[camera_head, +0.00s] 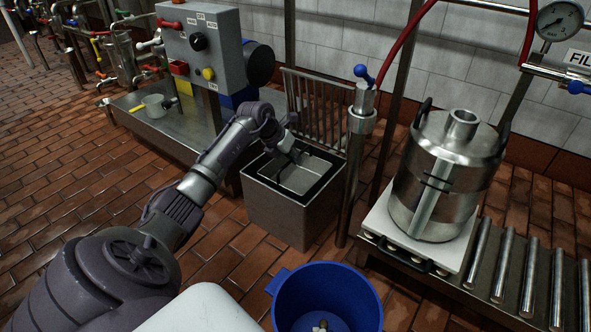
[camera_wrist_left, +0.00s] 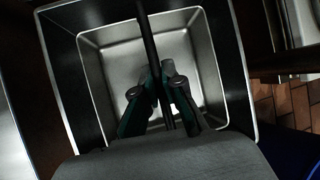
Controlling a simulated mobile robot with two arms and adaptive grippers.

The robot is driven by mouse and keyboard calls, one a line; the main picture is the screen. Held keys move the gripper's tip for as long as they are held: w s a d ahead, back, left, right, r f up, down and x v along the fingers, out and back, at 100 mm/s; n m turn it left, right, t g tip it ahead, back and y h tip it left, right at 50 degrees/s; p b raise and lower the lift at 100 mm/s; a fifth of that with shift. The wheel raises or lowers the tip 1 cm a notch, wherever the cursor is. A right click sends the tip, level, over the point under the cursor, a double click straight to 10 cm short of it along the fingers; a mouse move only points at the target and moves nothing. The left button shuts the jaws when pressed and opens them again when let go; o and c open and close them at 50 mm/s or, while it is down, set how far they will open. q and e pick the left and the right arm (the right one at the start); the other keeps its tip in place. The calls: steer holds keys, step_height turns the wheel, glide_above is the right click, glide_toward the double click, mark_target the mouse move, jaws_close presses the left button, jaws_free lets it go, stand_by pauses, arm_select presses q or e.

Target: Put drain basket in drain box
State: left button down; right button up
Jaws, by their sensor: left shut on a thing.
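The drain box (camera_head: 285,215) is a grey, open-topped metal box on the tiled floor in the middle of the head view. The drain basket (camera_head: 302,180) looks like a square metal pan with a dark rim and lies within the box opening. Its bright inner wall (camera_wrist_left: 98,75) fills much of the left wrist view, with a dark bar crossing over it. My left gripper (camera_head: 291,153) is over the basket, and its fingers (camera_wrist_left: 155,88) are shut on that bar. I cannot tell whether the basket rests on the box. My right gripper is out of view.
A metal post with a blue-handled valve (camera_head: 362,110) stands right beside the box. A grating (camera_head: 318,105) leans behind it. A blue bucket (camera_head: 327,295) is in front. A steel keg (camera_head: 447,170) stands on a scale at right. A control cabinet (camera_head: 205,45) stands at left.

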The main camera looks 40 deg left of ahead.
arm_select(q)
steer(key=b, duration=0.3)
glide_above(295, 185)
step_height(295, 185, down, 5)
steer(key=shift+w, duration=0.15)
steer(key=shift+r, duration=0.2)
steer(key=c, duration=1.7)
jaws_free()
steer(key=shift+f, duration=0.15)
steer(key=o, duration=0.4)
steer(key=shift+a+r, duration=0.1)
steer(key=shift+r, duration=0.15)
steer(key=p+v, duration=0.8)
steer(key=v, duration=0.3)
steer(key=shift+s+r, duration=0.3)
